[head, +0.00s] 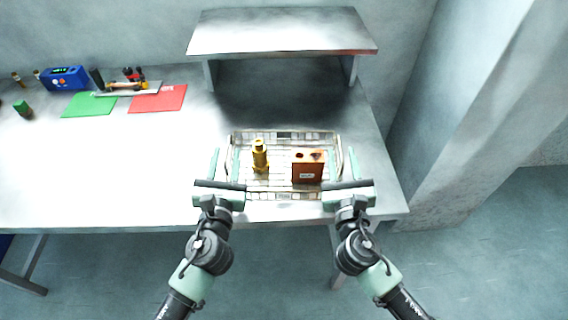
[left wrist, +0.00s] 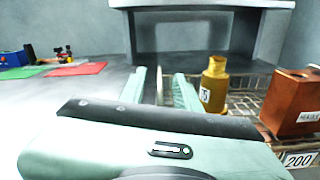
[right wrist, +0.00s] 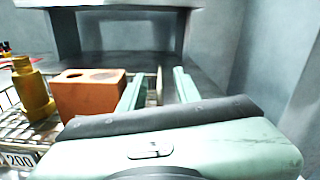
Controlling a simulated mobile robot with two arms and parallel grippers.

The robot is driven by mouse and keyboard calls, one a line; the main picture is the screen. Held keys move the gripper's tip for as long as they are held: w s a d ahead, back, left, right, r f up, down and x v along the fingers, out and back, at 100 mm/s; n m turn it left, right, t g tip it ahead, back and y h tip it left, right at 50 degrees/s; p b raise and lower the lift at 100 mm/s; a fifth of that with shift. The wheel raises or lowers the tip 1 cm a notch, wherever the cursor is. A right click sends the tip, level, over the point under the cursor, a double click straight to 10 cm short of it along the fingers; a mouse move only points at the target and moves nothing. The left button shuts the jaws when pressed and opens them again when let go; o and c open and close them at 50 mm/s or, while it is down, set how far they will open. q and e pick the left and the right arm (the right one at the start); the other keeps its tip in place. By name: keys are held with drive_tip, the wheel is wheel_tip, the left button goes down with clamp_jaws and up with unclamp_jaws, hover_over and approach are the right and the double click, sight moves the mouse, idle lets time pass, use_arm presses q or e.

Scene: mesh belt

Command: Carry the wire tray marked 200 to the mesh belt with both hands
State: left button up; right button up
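The wire tray (head: 283,193) sits on the metal bench near its front right. It holds a yellow-brass stepped part (head: 260,157) and a brown block (head: 307,172) with holes in its top. A plate reading 200 shows on its front in the left wrist view (left wrist: 299,160) and the right wrist view (right wrist: 19,160). My left gripper (head: 225,158) is open, its fingers either side of the tray's left end rail. My right gripper (head: 346,159) is open, its fingers either side of the right end rail. I cannot make out a mesh belt.
A raised metal shelf (head: 282,32) stands behind the tray. Green (head: 90,104) and red (head: 158,98) mats, a blue box (head: 65,77) and small parts lie at the back left. The bench left of the tray is clear. A wall column (head: 460,100) rises at the right.

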use_arm(q)
drive_tip(key=shift+w, duration=0.3)
use_arm(e)
drive_tip(key=shift+w, duration=0.3)
use_arm(q)
clamp_jaws()
use_arm(e)
clamp_jaws()
use_arm(q)
drive_tip(key=shift+a, duration=0.25)
use_arm(e)
drive_tip(key=shift+d, duration=0.25)
use_arm(q)
drive_tip(key=shift+r, duration=0.1)
use_arm(e)
drive_tip(key=shift+r, duration=0.1)
